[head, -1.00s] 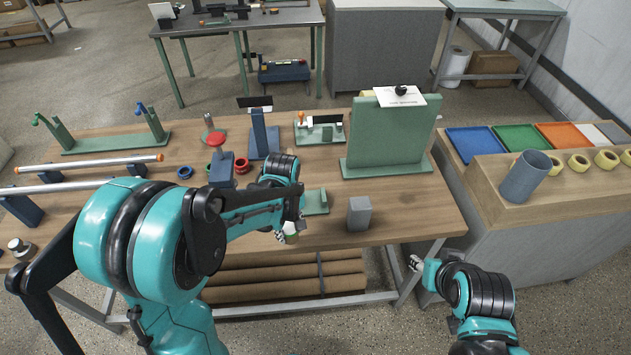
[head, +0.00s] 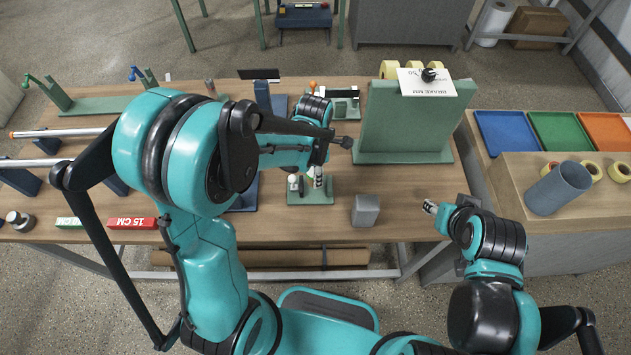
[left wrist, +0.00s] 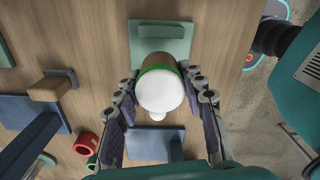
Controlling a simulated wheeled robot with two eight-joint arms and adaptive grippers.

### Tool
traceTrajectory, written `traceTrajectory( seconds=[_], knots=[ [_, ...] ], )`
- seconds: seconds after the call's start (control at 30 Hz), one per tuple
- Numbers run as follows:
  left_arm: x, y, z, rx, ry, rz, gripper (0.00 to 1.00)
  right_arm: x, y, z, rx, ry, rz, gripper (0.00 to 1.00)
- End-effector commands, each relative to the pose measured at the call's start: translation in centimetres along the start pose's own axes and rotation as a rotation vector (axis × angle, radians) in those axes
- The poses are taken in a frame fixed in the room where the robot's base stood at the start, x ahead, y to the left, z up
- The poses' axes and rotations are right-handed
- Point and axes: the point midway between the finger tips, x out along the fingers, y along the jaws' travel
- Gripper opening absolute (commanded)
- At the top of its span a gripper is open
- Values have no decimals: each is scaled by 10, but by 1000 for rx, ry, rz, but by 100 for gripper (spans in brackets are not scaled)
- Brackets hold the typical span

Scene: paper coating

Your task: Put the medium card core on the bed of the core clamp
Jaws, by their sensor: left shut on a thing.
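My left gripper (head: 318,180) is over the small green core clamp (head: 325,199) near the front of the table. In the left wrist view the left gripper (left wrist: 161,92) is shut on the card core (left wrist: 160,60), a brown tube with a green band. A rounded white piece (left wrist: 160,92) covers the near end of the core in that view. The green clamp (left wrist: 180,48) shows beyond the core; whether they touch I cannot tell.
A grey block (head: 365,211) stands right of the clamp. A large green stand (head: 405,120) with a paper card rises behind it. A red 15 CM block (head: 132,223) lies at the front left. A blue-grey cup (head: 557,188) stands on the right bench.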

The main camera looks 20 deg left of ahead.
Motion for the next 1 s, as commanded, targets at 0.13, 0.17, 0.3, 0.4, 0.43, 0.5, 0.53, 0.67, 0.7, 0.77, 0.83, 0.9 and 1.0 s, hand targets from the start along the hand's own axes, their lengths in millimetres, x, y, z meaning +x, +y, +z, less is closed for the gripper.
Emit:
traceTrajectory(
  seconds=[0.13,0.17,0.3,0.4,0.43,0.5,0.53,0.67,0.7,0.77,0.83,0.9,1.0],
  knots=[
    [14,0,0,1,0,0,13,4,0,2,0,0,0,40],
    [16,0,0,1,0,0,13,4,0,3,0,0,0,40],
    [36,0,0,1,0,0,13,10,0,7,0,0,0,40],
    [48,0,0,1,0,0,13,13,0,9,0,0,0,40],
    [49,0,0,1,0,0,13,13,0,9,0,0,0,40],
    [49,0,0,2,0,0,13,12,0,8,0,0,0,40],
    [48,0,0,2,0,0,13,12,0,8,0,0,0,40],
    [48,0,0,2,0,0,13,12,0,8,0,0,0,40],
    [50,0,0,2,0,0,13,13,0,9,0,0,0,40],
    [52,0,0,2,0,0,13,15,0,11,0,0,0,40],
    [52,0,0,2,0,0,50,15,0,10,0,0,0,40],
    [51,0,0,2,0,0,60,15,0,10,0,0,0,40],
    [51,0,0,2,0,0,60,14,0,10,0,0,0,40]
  ],
)
